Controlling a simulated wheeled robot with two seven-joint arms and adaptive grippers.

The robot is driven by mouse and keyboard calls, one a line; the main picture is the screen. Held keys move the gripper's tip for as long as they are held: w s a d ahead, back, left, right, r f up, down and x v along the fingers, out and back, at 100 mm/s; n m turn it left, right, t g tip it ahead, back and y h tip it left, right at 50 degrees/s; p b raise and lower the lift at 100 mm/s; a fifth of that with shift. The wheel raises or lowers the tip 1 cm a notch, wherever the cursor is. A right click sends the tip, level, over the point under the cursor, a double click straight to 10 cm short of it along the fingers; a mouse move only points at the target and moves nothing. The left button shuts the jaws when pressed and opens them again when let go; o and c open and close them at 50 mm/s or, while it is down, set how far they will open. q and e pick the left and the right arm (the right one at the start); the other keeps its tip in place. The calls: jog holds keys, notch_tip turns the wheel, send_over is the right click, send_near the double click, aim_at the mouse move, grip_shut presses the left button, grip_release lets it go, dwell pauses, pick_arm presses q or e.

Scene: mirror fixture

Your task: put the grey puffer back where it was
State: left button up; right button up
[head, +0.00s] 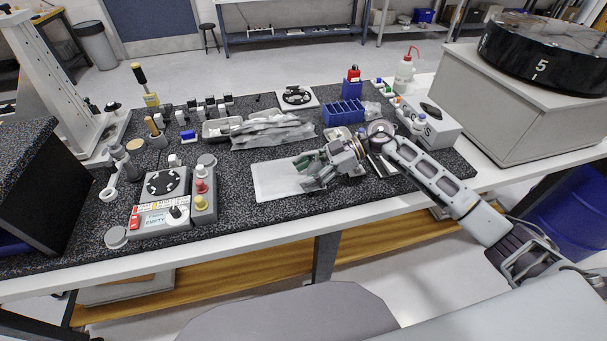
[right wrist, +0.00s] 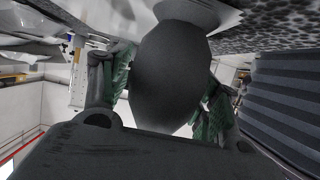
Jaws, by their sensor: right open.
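The grey puffer shows in the right wrist view as a dark grey rounded bulb (right wrist: 170,75) between my two green-padded fingers. My right gripper (head: 311,171) is open, low over the white mat (head: 275,182) in the head view, with a finger on each side of the bulb. It also shows in the right wrist view (right wrist: 168,88). I cannot tell whether the fingers touch the bulb. In the head view the gripper mostly hides the puffer. My left gripper is not in view.
Behind the gripper are a grey tray with clear bags (head: 272,132), a blue divided bin (head: 343,112) and a black round fixture (head: 297,96). A control box (head: 160,212) stands at the left. The white mat's left part is bare.

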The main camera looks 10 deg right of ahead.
jog(key=shift+d+r, duration=0.15)
jog(key=shift+d, duration=0.25)
jog(key=d, duration=0.4)
jog(key=shift+w+r+b, duration=0.1)
jog(key=shift+r+b, duration=0.15)
jog(key=shift+b, duration=0.1)
jog(key=d+b, duration=0.1)
jog(key=d, duration=0.7)
jog(key=shift+w+d, duration=0.15)
jog(key=shift+d, duration=0.4)
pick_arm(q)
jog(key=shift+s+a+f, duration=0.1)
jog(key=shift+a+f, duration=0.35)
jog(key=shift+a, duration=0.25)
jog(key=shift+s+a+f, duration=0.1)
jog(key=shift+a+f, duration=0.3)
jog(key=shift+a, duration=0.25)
pick_arm(e)
jog(key=shift+d+r, duration=0.1)
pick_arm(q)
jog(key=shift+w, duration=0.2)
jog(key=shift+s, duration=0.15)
